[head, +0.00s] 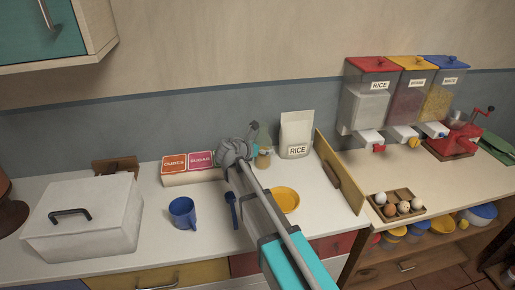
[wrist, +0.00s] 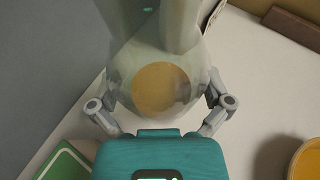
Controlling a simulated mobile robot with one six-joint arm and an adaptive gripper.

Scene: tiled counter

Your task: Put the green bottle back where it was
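The green bottle is pale, see-through grey-green in the wrist view (wrist: 130,55) and fills the space in front of my palm. A round amber patch shows on or through it. My gripper (wrist: 160,95) has one finger on each side of the bottle, and both appear closed against it; the fingertips are partly hidden. In the head view my gripper (head: 248,150) is at the back of the white counter, with the bottle's dark green top (head: 254,127) just beyond it. The rest of the bottle is mostly hidden, and I cannot tell whether its base touches the counter.
A wooden panel (head: 340,172) edges the counter on the right.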

